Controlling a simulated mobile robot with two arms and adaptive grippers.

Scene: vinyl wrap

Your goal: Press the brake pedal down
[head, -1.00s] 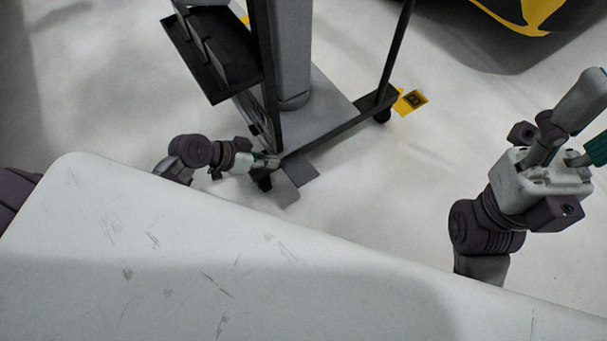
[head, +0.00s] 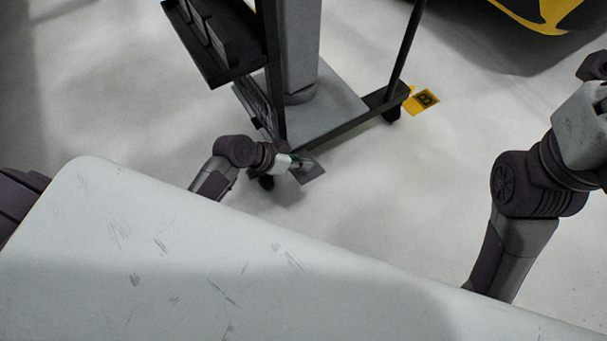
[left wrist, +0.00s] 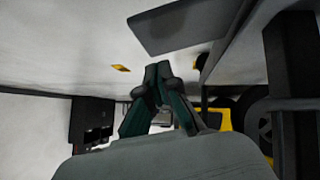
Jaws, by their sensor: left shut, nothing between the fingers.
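The brake pedal (head: 312,176) is a flat grey plate low at the near corner of the wheeled stand's base. In the left wrist view the pedal (left wrist: 180,22) fills part of the top, beyond the fingers. My left gripper (head: 302,161) is shut and empty, overlapping the pedal's near-left part in the head view. Its closed teal-and-grey fingers (left wrist: 158,74) show apart from the plate in the left wrist view; I cannot tell contact from the head view. My right gripper's pale body (head: 585,125) is at the right edge, its fingers outside the picture.
A white surface (head: 200,270) fills the foreground. A yellow-and-black object (head: 545,15) is at the top right. Floor right of the stand is clear.

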